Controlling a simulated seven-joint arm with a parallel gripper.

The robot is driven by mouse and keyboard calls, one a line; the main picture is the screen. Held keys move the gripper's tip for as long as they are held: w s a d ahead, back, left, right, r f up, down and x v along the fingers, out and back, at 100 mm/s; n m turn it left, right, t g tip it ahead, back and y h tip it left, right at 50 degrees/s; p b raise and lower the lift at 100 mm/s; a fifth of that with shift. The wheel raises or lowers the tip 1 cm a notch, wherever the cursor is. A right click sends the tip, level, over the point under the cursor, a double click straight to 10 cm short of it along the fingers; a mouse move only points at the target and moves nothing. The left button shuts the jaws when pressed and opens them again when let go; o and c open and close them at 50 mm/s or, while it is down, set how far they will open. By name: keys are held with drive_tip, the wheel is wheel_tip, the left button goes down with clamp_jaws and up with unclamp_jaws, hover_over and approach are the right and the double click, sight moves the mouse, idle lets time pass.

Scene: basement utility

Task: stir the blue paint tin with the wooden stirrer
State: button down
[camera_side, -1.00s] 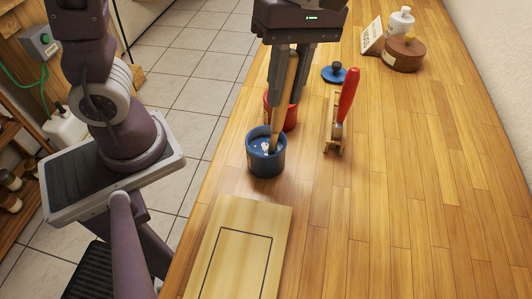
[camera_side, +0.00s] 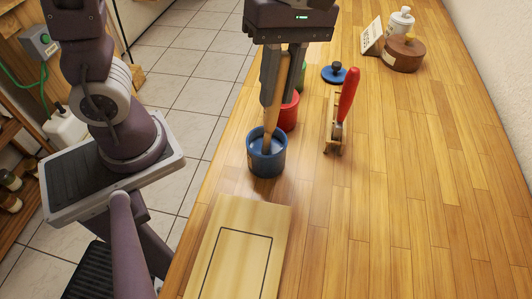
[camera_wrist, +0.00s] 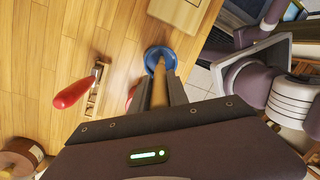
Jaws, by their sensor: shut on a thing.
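The blue paint tin (camera_side: 267,160) stands upright on the wooden bench in the side view, near the bench's left edge. It also shows at the top of the wrist view (camera_wrist: 151,57). My gripper (camera_side: 279,98) is above the tin, shut on the wooden stirrer (camera_side: 273,125). The stirrer is slightly tilted and its lower end is inside the tin. The wrist view shows the stirrer (camera_wrist: 160,88) between the fingers, reaching toward the tin. The stirrer's tip is hidden in the tin.
A red tin (camera_side: 289,112) stands close behind the blue one, with a green item (camera_side: 301,72) beyond. A pale board (camera_side: 240,245) lies in front. The bench's right side is clear.

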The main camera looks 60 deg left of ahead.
sight(284, 53)
drive_tip(key=shift+w+a+r, duration=0.1)
drive_tip(key=shift+w+r, duration=0.15)
drive_tip(key=shift+r, duration=0.9)
drive_tip(key=shift+w+r, duration=0.2)
drive_tip(key=shift+r, duration=1.15)
